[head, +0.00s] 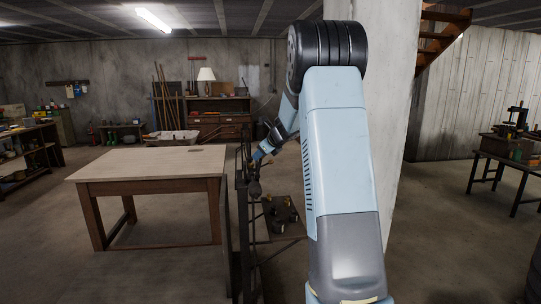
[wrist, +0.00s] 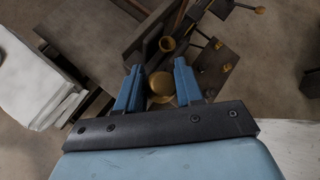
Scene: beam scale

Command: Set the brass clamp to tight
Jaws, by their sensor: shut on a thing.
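In the wrist view, the two blue fingers of my gripper (wrist: 159,84) stand either side of a rounded brass piece, which I take to be the brass clamp (wrist: 161,85). My gripper is shut on it, and the fingers and palm hide part of it. The clamp's setting cannot be read. In the head view, my gripper (head: 256,161) is small and dark, at the upper part of a dark metal frame (head: 248,210). The clamp cannot be made out there.
A wooden table (head: 150,163) stands left of the frame. A pale pillar (head: 396,120) rises behind my arm at right.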

